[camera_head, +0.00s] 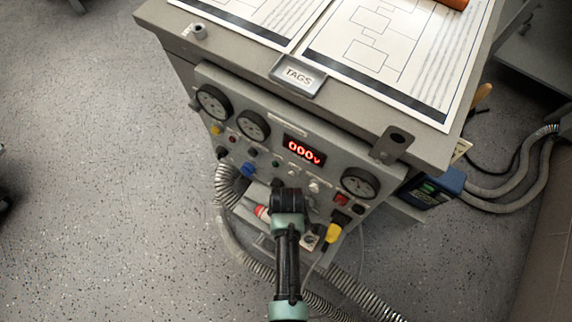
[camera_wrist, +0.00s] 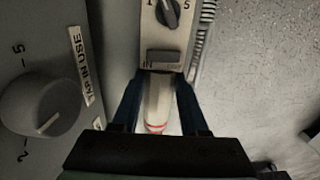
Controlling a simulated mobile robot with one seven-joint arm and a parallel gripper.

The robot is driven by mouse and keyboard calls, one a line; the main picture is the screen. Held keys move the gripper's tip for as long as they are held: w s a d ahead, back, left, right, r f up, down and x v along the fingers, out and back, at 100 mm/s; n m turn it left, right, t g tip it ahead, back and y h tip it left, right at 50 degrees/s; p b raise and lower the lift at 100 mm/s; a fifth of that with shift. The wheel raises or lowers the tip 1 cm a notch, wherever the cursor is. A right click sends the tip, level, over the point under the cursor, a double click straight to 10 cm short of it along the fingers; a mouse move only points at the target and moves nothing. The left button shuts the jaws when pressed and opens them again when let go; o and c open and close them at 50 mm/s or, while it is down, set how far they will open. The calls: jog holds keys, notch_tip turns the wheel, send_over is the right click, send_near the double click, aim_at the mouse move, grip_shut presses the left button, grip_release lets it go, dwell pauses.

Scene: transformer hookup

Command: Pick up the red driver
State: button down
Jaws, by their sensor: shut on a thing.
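The red driver shows in the head view as a short red end with a pale band (camera_head: 262,212), just left of my gripper (camera_head: 287,200) at the lower front of the grey panel. In the wrist view a pale rounded cylinder with a red band (camera_wrist: 156,126), which I take for the same driver, lies between the two dark fingers of my gripper (camera_wrist: 158,110). The fingers are shut on it. Its lower part is hidden behind the gripper body, and most of it is hidden by my arm in the head view.
The panel (camera_head: 240,88) carries several gauges, a red "000v" display (camera_head: 303,150) and knobs. A yellow-handled part (camera_head: 332,234) sits close right of my arm. Ribbed hoses (camera_head: 255,266) run below. A blue box (camera_head: 432,188) stands right. The floor at left is mostly clear.

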jog(key=shift+a+r, duration=0.1)
jog(key=shift+r, duration=0.35)
notch_tip(320, 180, up, 6)
jog(key=p, duration=0.3)
jog(key=shift+r, duration=0.1)
jog(key=s+a+p, duration=0.2)
jog(key=s+a, duration=0.9)
jog(key=s, duration=0.5)
jog(key=shift+a, duration=0.3)
jog(key=c, duration=1.1)
grip_release()
grip_shut()
